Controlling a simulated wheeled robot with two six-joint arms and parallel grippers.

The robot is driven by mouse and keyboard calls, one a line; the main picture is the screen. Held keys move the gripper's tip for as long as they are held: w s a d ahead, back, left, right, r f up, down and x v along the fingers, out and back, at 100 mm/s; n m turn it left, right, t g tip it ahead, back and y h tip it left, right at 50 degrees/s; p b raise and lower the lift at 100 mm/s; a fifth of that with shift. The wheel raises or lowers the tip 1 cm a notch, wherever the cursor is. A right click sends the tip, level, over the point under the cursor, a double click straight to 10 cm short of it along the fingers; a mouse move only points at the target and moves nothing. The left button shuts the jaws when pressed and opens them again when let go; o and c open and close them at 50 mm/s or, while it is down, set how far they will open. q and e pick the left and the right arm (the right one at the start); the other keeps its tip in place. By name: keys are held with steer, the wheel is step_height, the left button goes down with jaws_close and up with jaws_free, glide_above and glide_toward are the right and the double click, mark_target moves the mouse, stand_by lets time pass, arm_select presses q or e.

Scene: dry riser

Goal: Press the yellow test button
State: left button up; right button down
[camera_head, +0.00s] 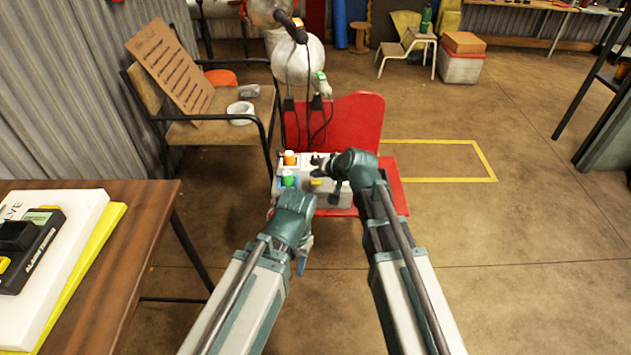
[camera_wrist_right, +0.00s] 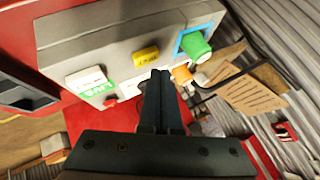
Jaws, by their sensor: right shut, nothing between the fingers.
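The yellow test button (camera_wrist_right: 146,56) sits on the face of a grey control box (camera_wrist_right: 115,42) in the right wrist view. In the head view the yellow button (camera_head: 316,182) shows small on the box (camera_head: 335,199), which stands on a red stand. My right gripper (camera_wrist_right: 158,74) is shut and empty, its tips just below and right of the button in the wrist view. Whether they touch the box I cannot tell. In the head view the right gripper (camera_head: 319,162) is over the box. My left gripper (camera_head: 302,262) hangs in front of the box; its fingers are mostly hidden.
A green knob (camera_wrist_right: 195,43) with a blue surround and an orange knob (camera_wrist_right: 181,73) sit beside the button. A white switch (camera_wrist_right: 85,75) and a red button (camera_wrist_right: 110,102) are also on the box.

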steer(key=shift+f, duration=0.1)
stand_by(0.7)
steer(key=shift+f+b, duration=0.3)
steer(key=shift+b, duration=0.15)
steer(key=shift+f+b, duration=0.45)
steer(key=shift+f, duration=0.05)
stand_by(0.5)
steer(key=shift+r, duration=0.1)
steer(key=shift+r+p, duration=0.85)
steer(key=shift+p, duration=0.05)
step_height(320, 180, up, 5)
steer(key=p, duration=0.5)
